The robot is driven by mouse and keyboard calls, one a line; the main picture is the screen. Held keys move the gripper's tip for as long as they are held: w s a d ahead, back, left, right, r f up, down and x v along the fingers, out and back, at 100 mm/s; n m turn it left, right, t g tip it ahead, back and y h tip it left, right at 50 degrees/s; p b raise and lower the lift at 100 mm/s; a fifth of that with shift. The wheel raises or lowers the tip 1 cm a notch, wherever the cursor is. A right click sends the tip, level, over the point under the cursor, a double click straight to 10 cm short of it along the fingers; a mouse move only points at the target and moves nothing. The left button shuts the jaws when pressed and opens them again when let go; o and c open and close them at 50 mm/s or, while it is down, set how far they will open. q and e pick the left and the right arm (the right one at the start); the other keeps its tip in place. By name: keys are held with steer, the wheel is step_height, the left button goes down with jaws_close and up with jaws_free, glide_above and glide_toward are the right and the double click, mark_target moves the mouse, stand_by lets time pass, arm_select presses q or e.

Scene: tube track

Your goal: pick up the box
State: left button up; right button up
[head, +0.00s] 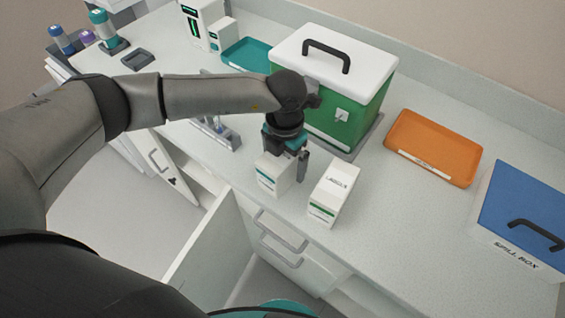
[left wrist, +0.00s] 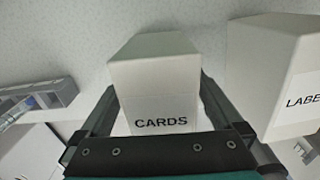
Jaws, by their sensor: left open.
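A white box with a teal stripe (head: 270,177) stands on the counter near its front edge. In the left wrist view this box (left wrist: 155,85) shows the word CARDS. My left gripper (head: 287,160) is above the box and points down. In the left wrist view its fingers (left wrist: 158,100) are open, one on each side of the CARDS box. I cannot tell whether either finger touches it. A second white box with a green stripe, the LABELS box (head: 332,192), stands just to the right; it also shows in the left wrist view (left wrist: 275,65). My right gripper is not in view.
A green box with a white lid (head: 345,118) stands behind the gripper. An orange tray (head: 435,147) and a blue spill box (head: 520,220) are to the right. A teal tray (head: 245,55) lies behind my arm. A drawer (head: 215,240) is open below the counter.

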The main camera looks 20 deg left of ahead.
arm_select(q)
steer(key=c, duration=1.3)
steer(key=shift+c, duration=0.4)
steer(key=shift+r, duration=0.15)
